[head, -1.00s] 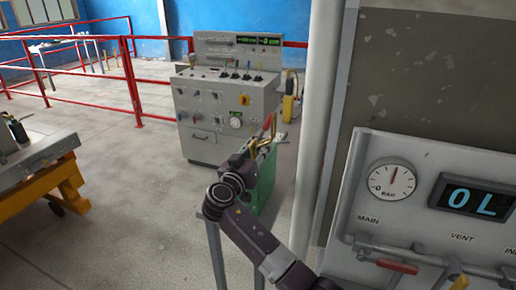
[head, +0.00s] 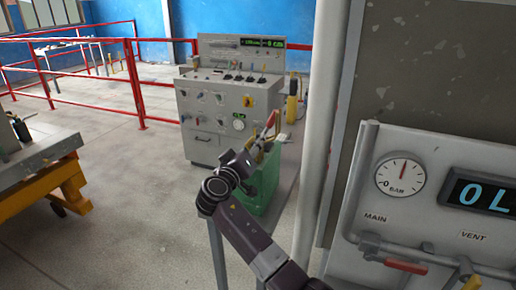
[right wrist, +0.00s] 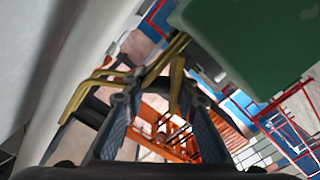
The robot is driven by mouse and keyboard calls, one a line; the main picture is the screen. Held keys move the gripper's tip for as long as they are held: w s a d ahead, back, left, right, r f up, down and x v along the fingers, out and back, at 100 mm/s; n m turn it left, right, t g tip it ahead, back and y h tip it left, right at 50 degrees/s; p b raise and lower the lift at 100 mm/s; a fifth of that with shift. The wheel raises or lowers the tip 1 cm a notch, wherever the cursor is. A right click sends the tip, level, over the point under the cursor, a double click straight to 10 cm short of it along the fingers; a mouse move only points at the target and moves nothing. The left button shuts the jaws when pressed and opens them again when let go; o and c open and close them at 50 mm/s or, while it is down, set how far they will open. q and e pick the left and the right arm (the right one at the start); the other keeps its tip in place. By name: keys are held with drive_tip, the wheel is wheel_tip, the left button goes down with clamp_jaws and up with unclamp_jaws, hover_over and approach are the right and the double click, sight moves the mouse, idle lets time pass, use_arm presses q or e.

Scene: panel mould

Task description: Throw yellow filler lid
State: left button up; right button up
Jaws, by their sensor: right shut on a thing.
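A green box (head: 262,188) stands on a narrow grey stand beside the upright pipe. My right gripper (head: 259,152) is at the top of the green box. In the right wrist view its two fingers close around a bent yellow bar (right wrist: 178,62), with the green box (right wrist: 265,40) close by at upper right. The fingers hide the contact in the head view. My left gripper is out of view.
A grey panel with a pressure gauge (head: 400,177) and red valve handle (head: 405,266) stands close at right. An upright pipe (head: 317,130) rises beside the box. A control console (head: 215,120) stands behind, and an orange-framed cart (head: 45,185) at left. Floor between is open.

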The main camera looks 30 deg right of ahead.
drive_tip(key=shift+w+f+n, duration=0.15)
drive_tip(key=shift+w+n, duration=0.1)
drive_tip(key=shift+n, duration=0.65)
drive_tip(key=shift+a, duration=0.1)
drive_tip(key=o, duration=1)
drive_tip(key=shift+s+a, duration=0.25)
drive_tip(key=shift+a, duration=0.15)
drive_tip(key=v, duration=1.1)
drive_tip(key=shift+s+d, duration=0.1)
drive_tip(key=shift+s, duration=0.05)
drive_tip(key=shift+c, duration=0.5)
